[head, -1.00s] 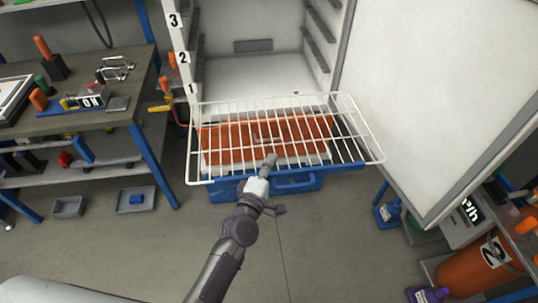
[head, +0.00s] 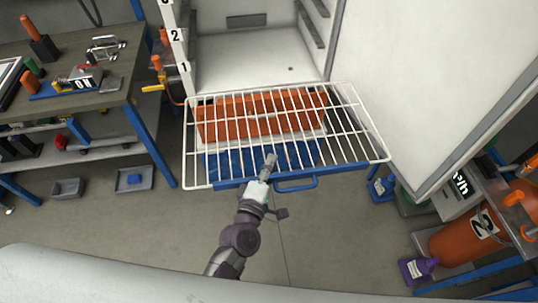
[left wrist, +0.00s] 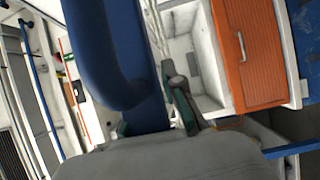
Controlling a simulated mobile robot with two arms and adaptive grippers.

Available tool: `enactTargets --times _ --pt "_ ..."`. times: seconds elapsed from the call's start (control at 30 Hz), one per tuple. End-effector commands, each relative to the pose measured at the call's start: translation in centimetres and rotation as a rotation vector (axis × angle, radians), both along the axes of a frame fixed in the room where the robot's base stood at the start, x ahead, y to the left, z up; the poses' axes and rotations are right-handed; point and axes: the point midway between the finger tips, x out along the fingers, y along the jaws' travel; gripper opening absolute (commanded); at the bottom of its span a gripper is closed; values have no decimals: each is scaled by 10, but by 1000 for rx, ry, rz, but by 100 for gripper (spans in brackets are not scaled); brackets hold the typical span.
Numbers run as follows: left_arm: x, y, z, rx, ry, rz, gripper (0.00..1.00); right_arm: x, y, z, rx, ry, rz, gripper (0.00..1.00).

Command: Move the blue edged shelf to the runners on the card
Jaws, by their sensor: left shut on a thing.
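The white wire shelf (head: 352,128) with a blue front edge (head: 336,171) and blue handle (head: 297,186) is held out in front of the open white cabinet (head: 262,62). My left gripper (head: 268,166) is shut on the shelf's front edge, left of the handle. In the left wrist view the blue edge (left wrist: 128,60) passes between the fingers (left wrist: 150,122). Runners (head: 313,28) line the cabinet's inner wall, and its left frame bears the numbers 1 and 2. I cannot make out a readable card. My right gripper is not in view.
An orange-fronted box (head: 262,128) sits below the wire shelf. The open white door (head: 420,85) bounds the right side. A workbench (head: 112,82) stands at left, and an orange cylinder (head: 470,240) at right. The floor at front left is clear.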

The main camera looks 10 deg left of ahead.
Motion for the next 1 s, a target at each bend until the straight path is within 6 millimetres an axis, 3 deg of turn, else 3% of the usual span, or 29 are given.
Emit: enactTargets --times 1.0 --pt "-76 -22 2 -1 -4 1 0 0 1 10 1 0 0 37"
